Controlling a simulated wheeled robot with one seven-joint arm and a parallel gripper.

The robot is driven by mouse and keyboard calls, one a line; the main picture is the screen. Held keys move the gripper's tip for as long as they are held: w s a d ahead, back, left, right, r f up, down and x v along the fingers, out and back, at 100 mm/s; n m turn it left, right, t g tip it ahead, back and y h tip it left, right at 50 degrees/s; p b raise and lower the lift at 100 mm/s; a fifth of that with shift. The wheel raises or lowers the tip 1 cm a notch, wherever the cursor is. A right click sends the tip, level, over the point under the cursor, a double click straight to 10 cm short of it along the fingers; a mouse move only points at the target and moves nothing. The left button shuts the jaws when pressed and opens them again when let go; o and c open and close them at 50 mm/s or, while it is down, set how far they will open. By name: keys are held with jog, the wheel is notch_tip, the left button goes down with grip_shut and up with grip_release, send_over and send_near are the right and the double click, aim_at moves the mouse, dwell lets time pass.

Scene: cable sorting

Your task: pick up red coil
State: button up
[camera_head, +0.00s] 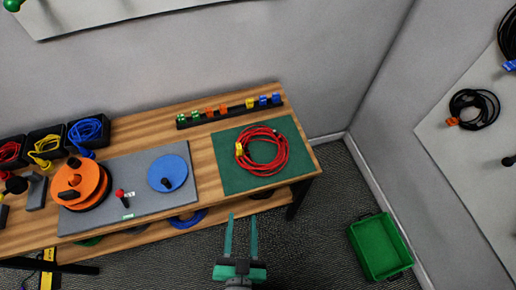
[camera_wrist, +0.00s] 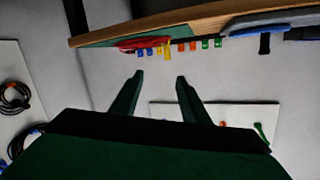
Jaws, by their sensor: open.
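The red coil (camera_head: 262,151) lies flat on a green mat (camera_head: 230,176) at the right end of the wooden table, with a yellow connector at its left side. In the wrist view the red coil (camera_wrist: 140,43) shows edge-on at the table's edge. My gripper (camera_head: 241,217) is open and empty, in front of the table's front edge and apart from the coil. Its two fingers (camera_wrist: 159,78) also show spread in the wrist view, with nothing between them.
A rack of coloured connectors (camera_head: 229,112) stands behind the mat. A grey mat (camera_head: 140,169) left of it bears an orange reel (camera_head: 82,182) and a blue disc (camera_head: 168,172). Black bins (camera_head: 88,131) hold cables at the far left. A green crate (camera_head: 381,247) sits on the floor at right.

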jog(key=w+a+r+t+y, duration=0.1)
jog(key=w+a+r+y, duration=0.2)
jog(key=w+a+r, duration=0.5)
jog(key=w+a+r+y, duration=0.25)
jog(key=w+a, duration=0.45)
jog(key=w, duration=0.5)
jog(key=w+a+r+n+g+y, duration=0.3)
jog(key=a+r+n+g+y, duration=0.15)
jog(key=a+n, duration=0.2)
jog(key=w+a+r+n+g+y, duration=0.2)
jog(key=a+r+n+g+y, duration=0.3)
jog(key=a, duration=0.3)
jog(key=n+g+h, duration=0.4)
jog(key=g+h, duration=0.4)
jog(key=h, duration=0.7)
send_over(252, 163)
notch_tip(252, 163, down, 16)
jog(key=r, duration=0.1)
jog(key=shift+t, duration=0.25)
notch_tip(252, 163, down, 5)
jog(key=shift+s+d+r, duration=0.1)
jog(key=shift+s, duration=0.05)
jog(key=shift+f, duration=3.15)
grip_shut()
